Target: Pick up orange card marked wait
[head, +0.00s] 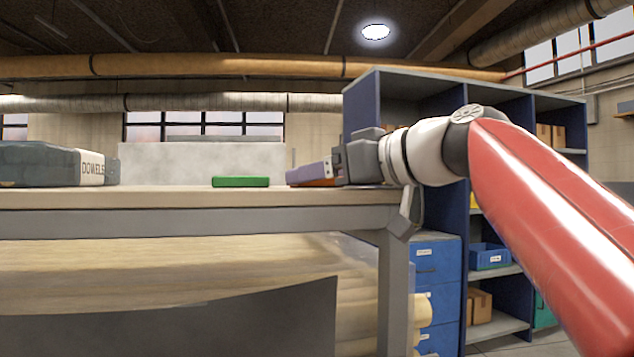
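My gripper (334,167) reaches in from the right, low over the right end of the workbench (200,198). A purple piece (305,174) lies right at its fingertips, with a thin orange-brown strip (318,183) along its lower edge. I cannot tell whether this strip is the orange card, and no "wait" marking is readable. The fingers are seen from the side, so their gap is hidden. I cannot tell whether they hold anything.
A flat green block (240,181) lies left of the gripper on the bench. A grey-green bin labelled DOWELS (40,163) stands at the far left. A blue shelf unit (362,105) rises behind the gripper. The bench top between bin and green block looks clear.

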